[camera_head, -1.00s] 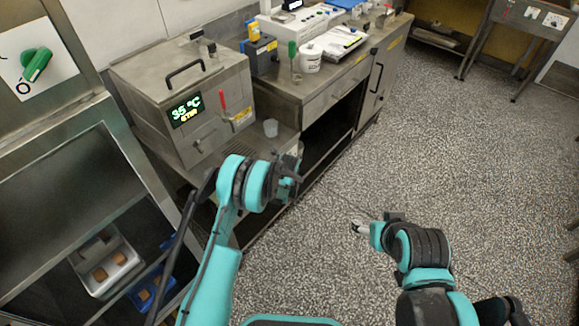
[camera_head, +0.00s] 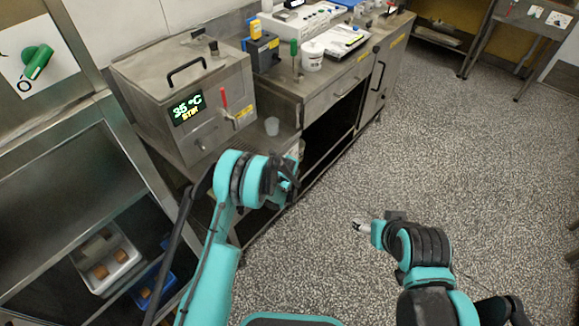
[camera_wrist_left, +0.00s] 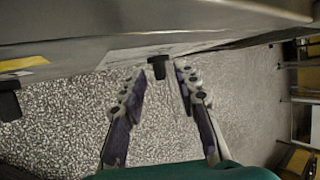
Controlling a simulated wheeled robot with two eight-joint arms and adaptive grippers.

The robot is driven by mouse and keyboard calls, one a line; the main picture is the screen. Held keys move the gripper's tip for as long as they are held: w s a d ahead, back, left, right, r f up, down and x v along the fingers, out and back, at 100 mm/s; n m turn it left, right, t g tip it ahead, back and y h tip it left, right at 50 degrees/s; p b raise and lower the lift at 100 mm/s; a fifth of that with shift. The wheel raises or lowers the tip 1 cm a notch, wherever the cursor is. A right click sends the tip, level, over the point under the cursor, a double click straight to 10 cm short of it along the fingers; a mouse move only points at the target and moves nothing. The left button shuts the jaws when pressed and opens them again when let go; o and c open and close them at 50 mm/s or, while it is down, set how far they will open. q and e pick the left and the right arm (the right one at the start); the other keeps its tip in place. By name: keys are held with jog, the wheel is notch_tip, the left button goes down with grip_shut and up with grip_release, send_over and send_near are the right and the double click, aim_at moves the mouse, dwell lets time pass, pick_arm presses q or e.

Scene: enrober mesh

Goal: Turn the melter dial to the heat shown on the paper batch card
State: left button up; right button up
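The melter (camera_head: 150,95) is a steel box at upper left in the head view. Its lit display (camera_head: 188,108) reads 35 °C and STIR. A small knob (camera_head: 200,143) sits low on its front, beside a red-handled lever (camera_head: 224,98); I cannot tell whether this knob is the dial. A white sheet (camera_head: 345,38) lies on the far bench; its writing is too small to read. My left gripper (camera_head: 290,183) is in front of and below the melter, apart from it. In the left wrist view its fingers (camera_wrist_left: 160,72) are spread. My right gripper (camera_head: 362,226) is over the floor, fingers unclear.
A green rotary switch (camera_head: 37,62) is on a panel at far left. A white tub (camera_head: 312,55) and a scale stand on the bench (camera_head: 325,95). A tray (camera_head: 120,258) is low left.

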pick_arm(q)
jog(key=v, duration=1)
jog(key=shift+s, duration=0.15)
jog(key=shift+r, duration=0.1)
